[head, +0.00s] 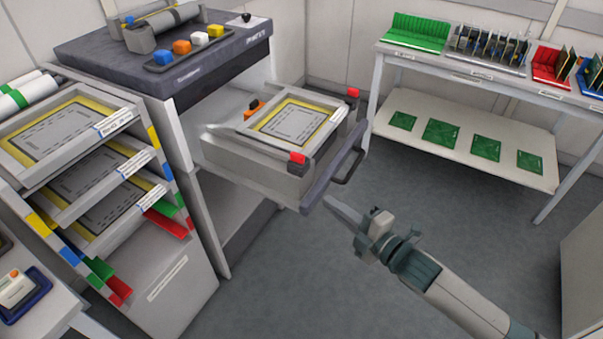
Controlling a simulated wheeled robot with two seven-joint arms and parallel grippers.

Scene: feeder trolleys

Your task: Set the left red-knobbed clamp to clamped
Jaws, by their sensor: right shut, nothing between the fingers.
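A pulled-out drawer (250,158) of the dark-topped machine holds a framed panel with a grey centre and yellow border (292,122). Two red-knobbed clamps sit at the drawer's front corners. The left clamp (298,158) is at the near corner and the right clamp (353,93) at the far corner. Whether either is clamped is too small to tell. My right gripper (329,203) is shut and empty. In the picture its tips are just below and right of the drawer's near front corner, apart from the left clamp. My left gripper is out of view.
The drawer front carries a dark bar handle (349,165). An orange part (255,105) lies at the drawer's back. A rack of framed panels (65,137) stands at left. A white table (480,78) with bins and green boards stands back right. Grey floor between is clear.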

